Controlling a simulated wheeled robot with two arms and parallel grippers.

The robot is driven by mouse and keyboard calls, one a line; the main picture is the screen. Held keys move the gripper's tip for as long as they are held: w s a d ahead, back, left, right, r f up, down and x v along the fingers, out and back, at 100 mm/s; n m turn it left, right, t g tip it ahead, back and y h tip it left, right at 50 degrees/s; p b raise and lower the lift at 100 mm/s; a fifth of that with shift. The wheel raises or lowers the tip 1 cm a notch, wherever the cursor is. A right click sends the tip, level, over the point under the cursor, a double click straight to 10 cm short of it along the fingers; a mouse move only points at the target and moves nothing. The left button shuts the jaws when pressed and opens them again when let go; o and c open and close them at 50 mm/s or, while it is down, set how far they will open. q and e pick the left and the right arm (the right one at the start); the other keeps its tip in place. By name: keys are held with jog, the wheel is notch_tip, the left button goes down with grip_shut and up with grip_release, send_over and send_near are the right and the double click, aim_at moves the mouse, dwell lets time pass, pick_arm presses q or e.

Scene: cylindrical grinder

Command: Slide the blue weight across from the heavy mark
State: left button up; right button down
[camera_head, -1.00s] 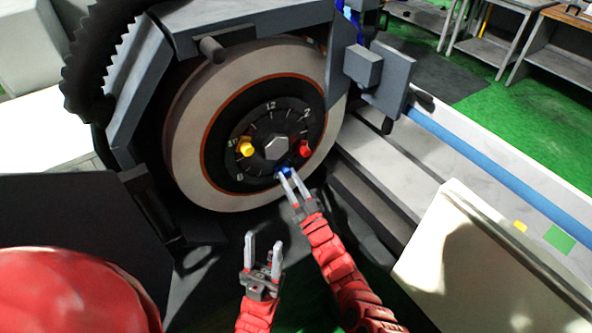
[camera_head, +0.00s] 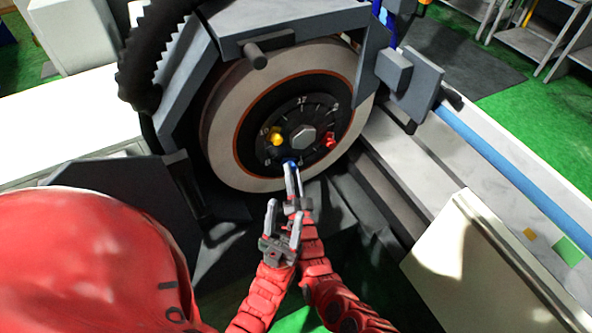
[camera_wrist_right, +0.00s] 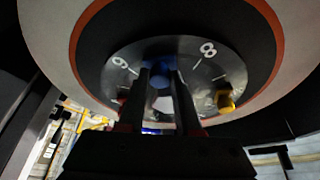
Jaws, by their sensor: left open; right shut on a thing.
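The blue weight (camera_head: 290,163) is at the lower left of the dial (camera_head: 303,112) on the grinding wheel's face. In the right wrist view the blue weight (camera_wrist_right: 161,75) lies between the numbers 6 and 8. My right gripper (camera_head: 291,168) is shut on it, its fingers hiding part of it. A yellow weight (camera_head: 277,139) sits left of the central hex hub (camera_head: 303,137), and a red weight (camera_head: 327,142) sits right of it. My left gripper (camera_head: 284,210) is open and empty, below and close beside the right gripper. I see no clear heavy mark.
The pale wheel rim (camera_head: 222,140) surrounds the dial, with a grey guard (camera_head: 290,22) above. A stub (camera_head: 254,55) sticks out at the upper left. A cream panel (camera_head: 452,262) stands at lower right. My two forearms run close together.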

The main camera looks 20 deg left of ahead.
jog(key=shift+s, duration=0.1)
dwell(0.4)
jog(key=c, duration=0.6)
grip_release()
jog(key=shift+r, duration=0.1)
jog(key=p+v, duration=0.4)
jog(key=v, duration=1.3)
jog(key=shift+s+d, duration=0.1)
jog(key=shift+s, duration=0.05)
